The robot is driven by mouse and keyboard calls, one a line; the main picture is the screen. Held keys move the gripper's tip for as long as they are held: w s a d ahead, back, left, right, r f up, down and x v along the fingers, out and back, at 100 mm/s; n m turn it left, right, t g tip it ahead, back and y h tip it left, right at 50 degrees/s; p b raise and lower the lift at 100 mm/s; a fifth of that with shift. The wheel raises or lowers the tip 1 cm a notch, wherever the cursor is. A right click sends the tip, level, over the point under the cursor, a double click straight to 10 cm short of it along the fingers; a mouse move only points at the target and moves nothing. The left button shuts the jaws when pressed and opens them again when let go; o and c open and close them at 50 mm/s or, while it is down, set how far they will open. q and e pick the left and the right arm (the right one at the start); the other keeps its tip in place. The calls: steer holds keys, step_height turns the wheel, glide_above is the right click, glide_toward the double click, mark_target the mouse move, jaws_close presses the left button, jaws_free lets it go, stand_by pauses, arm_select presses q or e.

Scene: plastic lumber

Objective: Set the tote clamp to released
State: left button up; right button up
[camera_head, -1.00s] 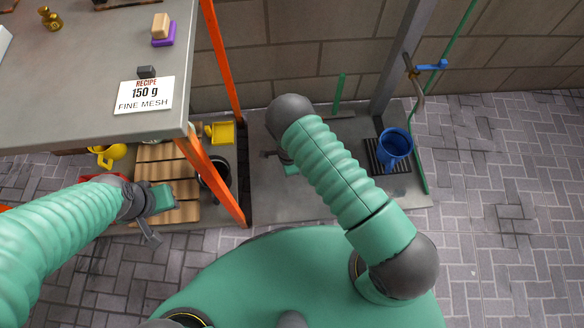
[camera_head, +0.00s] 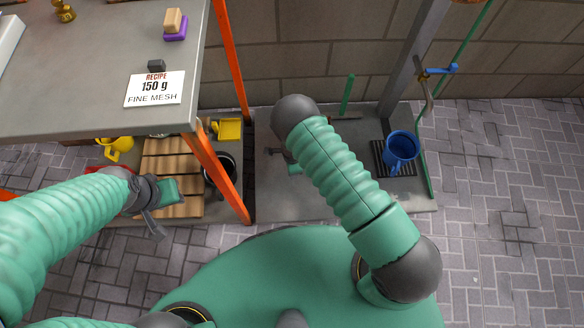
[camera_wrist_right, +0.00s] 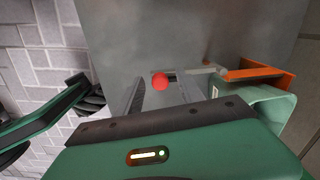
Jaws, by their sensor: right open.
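A red ball knob (camera_wrist_right: 160,81) shows in the right wrist view, next to a grey metal bar, in front of my open right gripper (camera_wrist_right: 165,95). I cannot tell for sure that it is the tote clamp's lever; no tote is clearly seen. In the head view my right gripper (camera_head: 283,160) is low over the grey floor plate, mostly hidden by my own arm. My left gripper (camera_head: 160,205) hangs near the wooden slatted pallet (camera_head: 172,165); its finger opening is unclear.
A steel bench (camera_head: 100,60) with orange legs (camera_head: 220,180) stands at left, holding a recipe card (camera_head: 155,89). A yellow jug (camera_head: 118,145) and dark bucket (camera_head: 222,168) are below. A blue mug (camera_head: 401,150) stands on a drain grate at right, below a tap (camera_head: 437,70). Paving at right is clear.

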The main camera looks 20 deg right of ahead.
step_height(320, 180, up, 17)
steer(key=s+p, duration=0.1)
steer(key=p, duration=0.6)
steer(key=shift+f, duration=0.15)
steer(key=shift+a, duration=0.1)
